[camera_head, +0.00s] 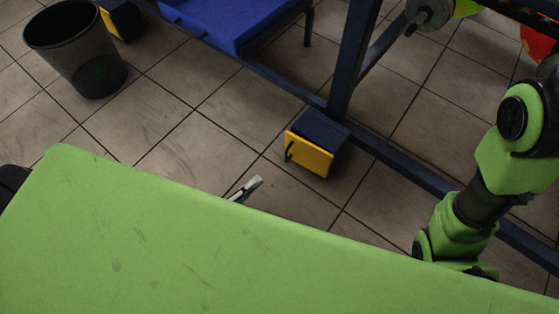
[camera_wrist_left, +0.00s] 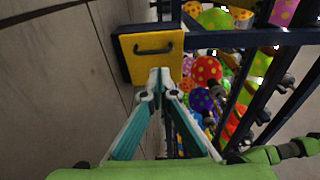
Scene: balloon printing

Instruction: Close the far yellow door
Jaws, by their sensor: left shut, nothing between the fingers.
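A yellow door (camera_head: 309,154) with a dark handle is on a small dark-blue box at the foot of the blue frame. It looks flat against the box front; a small gap cannot be ruled out. In the left wrist view a yellow door (camera_wrist_left: 150,66) faces me, handle near its top. A second, farther yellow door (camera_head: 108,23) is partly hidden behind the bin. My left gripper (camera_head: 257,183) is shut and empty, its tip left of and below the nearer door. In the left wrist view its fingertips (camera_wrist_left: 160,91) overlap the door's lower edge; contact is unclear.
A blue frame (camera_head: 355,50) with a blue tray (camera_head: 225,18) runs across the back. Colourful balloons (camera_wrist_left: 207,72) sit behind the bars. Tiled floor around the near box is clear.

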